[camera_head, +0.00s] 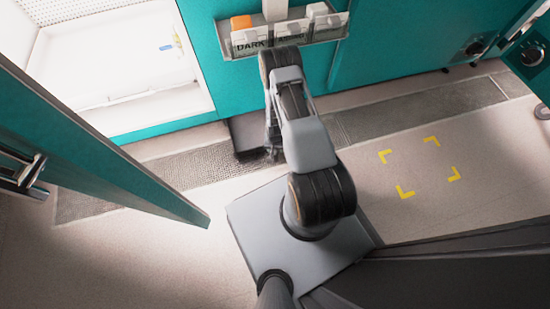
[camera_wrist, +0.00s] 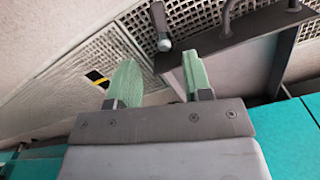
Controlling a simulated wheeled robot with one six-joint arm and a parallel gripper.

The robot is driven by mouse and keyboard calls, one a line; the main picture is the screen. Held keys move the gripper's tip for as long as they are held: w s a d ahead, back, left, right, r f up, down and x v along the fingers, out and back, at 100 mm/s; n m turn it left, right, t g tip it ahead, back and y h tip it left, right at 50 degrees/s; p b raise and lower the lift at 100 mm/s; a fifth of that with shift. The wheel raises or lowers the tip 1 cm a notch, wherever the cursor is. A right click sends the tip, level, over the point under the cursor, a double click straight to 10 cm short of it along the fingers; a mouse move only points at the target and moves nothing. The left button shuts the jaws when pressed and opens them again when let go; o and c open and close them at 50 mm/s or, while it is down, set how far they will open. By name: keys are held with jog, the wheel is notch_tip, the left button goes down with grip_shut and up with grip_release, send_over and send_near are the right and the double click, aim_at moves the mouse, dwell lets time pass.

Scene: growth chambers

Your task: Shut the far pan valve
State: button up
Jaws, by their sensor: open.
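My gripper (camera_wrist: 159,62) is open, its two green fingers apart with nothing between them. Just beyond the fingertips in the wrist view is a short dark lever with a pale rounded tip (camera_wrist: 164,44). The lever tip appears apart from the fingers. In the head view my arm hides the gripper and the valve area.
An open teal door (camera_head: 95,150) juts out at left, by a lit white chamber (camera_head: 120,55). A labelled rack (camera_head: 290,38) hangs on the teal front. A floor grating (camera_head: 190,170) runs along its foot. Floor with yellow corner marks (camera_head: 405,192) is clear at right.

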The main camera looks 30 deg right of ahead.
aim_at(275, 156)
notch_tip(275, 156, down, 9)
jog(key=b, duration=0.3)
jog(key=shift+b, duration=0.3)
jog(key=shift+r, duration=0.1)
grip_shut()
